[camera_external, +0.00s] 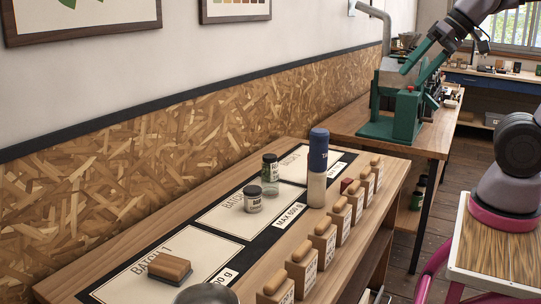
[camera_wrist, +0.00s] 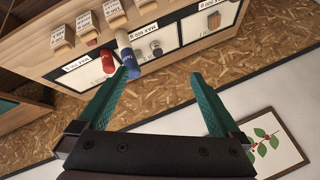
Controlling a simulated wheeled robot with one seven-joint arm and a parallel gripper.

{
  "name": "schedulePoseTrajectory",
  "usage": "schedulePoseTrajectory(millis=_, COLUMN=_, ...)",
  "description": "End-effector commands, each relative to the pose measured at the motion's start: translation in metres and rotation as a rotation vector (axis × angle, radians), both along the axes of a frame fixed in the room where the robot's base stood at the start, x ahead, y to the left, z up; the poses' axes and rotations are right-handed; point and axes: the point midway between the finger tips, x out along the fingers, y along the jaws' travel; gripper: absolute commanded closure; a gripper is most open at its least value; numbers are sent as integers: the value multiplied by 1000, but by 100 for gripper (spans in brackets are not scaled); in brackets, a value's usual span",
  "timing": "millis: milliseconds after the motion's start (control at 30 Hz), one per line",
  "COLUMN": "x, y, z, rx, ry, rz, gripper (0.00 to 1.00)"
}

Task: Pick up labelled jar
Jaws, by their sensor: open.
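A small glass jar with a black lid and pale label (camera_external: 253,203) stands upright on the middle batch card. I cannot tell which is the labelled jar meant. My gripper (camera_wrist: 160,73) is open and empty, its two green fingers wide apart. In the external view it hangs at upper right, in front of the green machine, well away from both jars. In the wrist view, a dark-lidded jar (camera_wrist: 156,47) shows small, beyond the fingertips; its label is unreadable.
A blue-capped bottle (camera_external: 318,165) stands right of the jars, with a red item (camera_external: 346,185) nearby. Several labelled wooden blocks (camera_external: 324,238) line the front edge. A wooden brush (camera_external: 169,267) and metal bowl (camera_external: 207,294) are nearer. The green machine (camera_external: 392,117) occupies the table behind.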

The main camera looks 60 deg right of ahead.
Motion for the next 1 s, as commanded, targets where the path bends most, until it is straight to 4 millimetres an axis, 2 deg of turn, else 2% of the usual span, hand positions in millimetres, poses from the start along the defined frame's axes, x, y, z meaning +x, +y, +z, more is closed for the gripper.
schedulePoseTrajectory(millis=167, x=60, y=-8, z=9, rx=146, ry=83, rz=-202, gripper=0)
schedulePoseTrajectory(millis=267, x=105, y=-16, z=10, rx=251, ry=135, rz=-361, gripper=0)
schedulePoseTrajectory(millis=467, x=197, y=-40, z=-9, rx=449, ry=237, rz=-683, gripper=0)
schedulePoseTrajectory(millis=567, x=242, y=-56, z=-28, rx=541, ry=284, rz=-849, gripper=0)
schedulePoseTrajectory(millis=767, x=326, y=-91, z=-88, rx=714, ry=368, rz=-1190, gripper=0)
schedulePoseTrajectory(millis=867, x=363, y=-111, z=-127, rx=794, ry=404, rz=-1363, gripper=0)
schedulePoseTrajectory(millis=1000, x=406, y=-140, z=-192, rx=899, ry=447, rz=-1607, gripper=0)
